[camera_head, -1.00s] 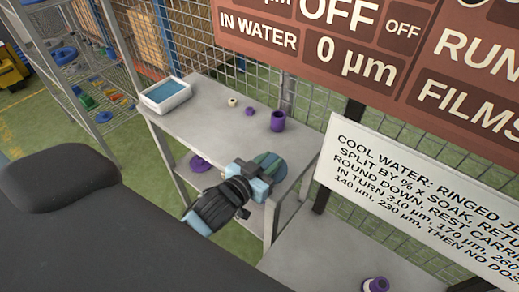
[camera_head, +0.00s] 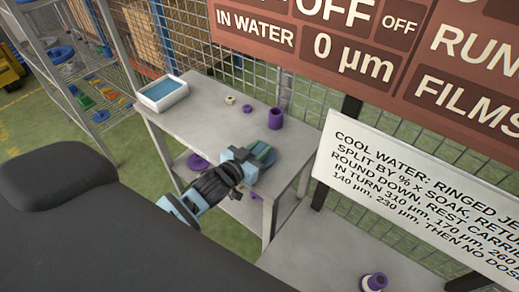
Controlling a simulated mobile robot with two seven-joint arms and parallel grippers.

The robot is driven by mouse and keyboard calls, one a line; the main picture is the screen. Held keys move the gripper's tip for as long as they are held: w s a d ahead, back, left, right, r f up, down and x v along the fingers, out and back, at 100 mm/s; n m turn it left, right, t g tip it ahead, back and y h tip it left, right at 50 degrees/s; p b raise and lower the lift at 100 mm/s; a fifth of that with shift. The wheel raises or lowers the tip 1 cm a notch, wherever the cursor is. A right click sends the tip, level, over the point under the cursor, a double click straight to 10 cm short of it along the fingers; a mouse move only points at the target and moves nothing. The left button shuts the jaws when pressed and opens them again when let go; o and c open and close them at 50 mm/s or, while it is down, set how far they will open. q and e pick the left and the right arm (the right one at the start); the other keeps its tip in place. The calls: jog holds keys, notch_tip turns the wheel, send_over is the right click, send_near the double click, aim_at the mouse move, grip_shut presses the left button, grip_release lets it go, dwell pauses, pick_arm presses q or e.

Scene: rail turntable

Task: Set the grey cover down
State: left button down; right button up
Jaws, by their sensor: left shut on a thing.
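The grey cover (camera_head: 272,162) is a round, flat grey-green piece at the near right part of the grey table. My left gripper (camera_head: 252,158) is shut on it, and its fingers and wrist hide the cover's near left side. I cannot tell whether the cover touches the tabletop. My right gripper is not in view.
On the table (camera_head: 205,118) stand a white tray of blue water (camera_head: 162,92), a purple cup (camera_head: 275,118), a small purple piece (camera_head: 247,109) and a cream ring (camera_head: 230,100). A purple spool (camera_head: 374,282) sits on the nearer right table (camera_head: 325,245). The table's middle is clear.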

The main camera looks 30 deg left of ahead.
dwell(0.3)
pick_arm(q)
jog(key=c, duration=1.6)
grip_release()
jog(key=shift+f, duration=0.2)
jog(key=shift+c, duration=0.2)
jog(key=o, duration=0.4)
jog(key=shift+o, duration=0.2)
jog(key=shift+r, duration=0.25)
jog(key=v, duration=1.2)
jog(key=shift+f, duration=0.15)
jog(key=s+d+f+g, duration=0.4)
jog(key=s+f, duration=0.6)
jog(key=s, duration=0.4)
jog(key=s+d+f+g, duration=0.4)
jog(key=s+f, duration=0.6)
jog(key=s, duration=0.4)
jog(key=shift+s+d+f+g, duration=0.15)
jog(key=shift+s+f+g, duration=0.05)
jog(key=shift+g, duration=0.1)
